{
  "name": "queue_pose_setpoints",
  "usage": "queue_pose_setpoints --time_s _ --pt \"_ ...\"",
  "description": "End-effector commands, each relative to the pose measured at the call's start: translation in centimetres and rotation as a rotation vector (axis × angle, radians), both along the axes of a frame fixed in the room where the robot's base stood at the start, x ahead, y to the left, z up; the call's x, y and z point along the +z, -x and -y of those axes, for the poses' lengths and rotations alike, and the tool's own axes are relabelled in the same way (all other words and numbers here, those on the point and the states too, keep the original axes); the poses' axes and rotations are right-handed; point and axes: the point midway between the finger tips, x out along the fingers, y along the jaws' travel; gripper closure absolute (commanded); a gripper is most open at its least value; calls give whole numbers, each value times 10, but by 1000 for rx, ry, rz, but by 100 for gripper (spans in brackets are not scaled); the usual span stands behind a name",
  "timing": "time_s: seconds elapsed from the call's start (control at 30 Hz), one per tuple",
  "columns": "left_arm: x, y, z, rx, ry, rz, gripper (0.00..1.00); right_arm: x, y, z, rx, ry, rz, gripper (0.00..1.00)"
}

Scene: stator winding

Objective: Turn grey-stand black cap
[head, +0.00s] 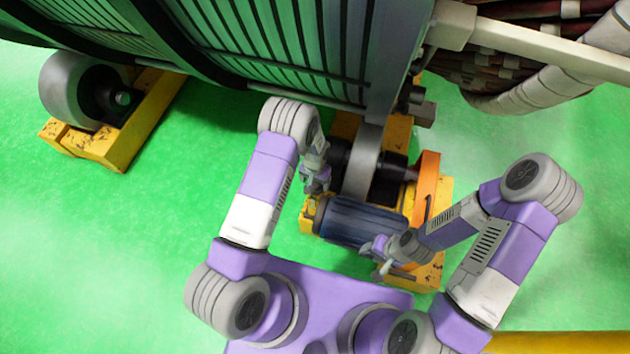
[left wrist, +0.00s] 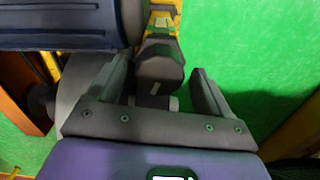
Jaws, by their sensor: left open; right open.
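A dark, block-shaped cap (left wrist: 160,58) on a small grey base shows in the left wrist view. My left gripper (left wrist: 162,72) is open, with one finger on each side of the cap. Gaps show at both sides, and I cannot tell whether either finger touches it. In the head view my left gripper (head: 316,182) is beside the left end of a dark blue ribbed motor (head: 362,222), and the cap cannot be made out there. My right gripper (head: 376,250) is open and empty at the motor's lower right side.
A yellow roller stand (head: 430,195) with a grey roller (head: 362,160) surrounds the motor. The large green ribbed stator (head: 270,45) hangs over the top. Another yellow stand (head: 150,110) is at upper left. Green floor (head: 110,220) is clear at left.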

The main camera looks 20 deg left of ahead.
Motion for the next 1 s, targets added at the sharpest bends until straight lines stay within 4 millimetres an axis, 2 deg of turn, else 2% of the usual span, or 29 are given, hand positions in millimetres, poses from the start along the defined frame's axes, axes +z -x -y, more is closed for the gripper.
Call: queue_pose_setpoints --time_s 0.03,0.2,0.4,1.0 --pt "11 -1 0 -1 0 3 20 6 0 0 0 0 0 57" --pt "42 -1 0 -1 1 4 20 17 0 0 0 0 0 57" --pt "65 -1 0 -1 -1 2 20 24 0 0 0 0 0 57" --pt "68 0 0 0 0 1 20 24 0 0 0 0 0 57"
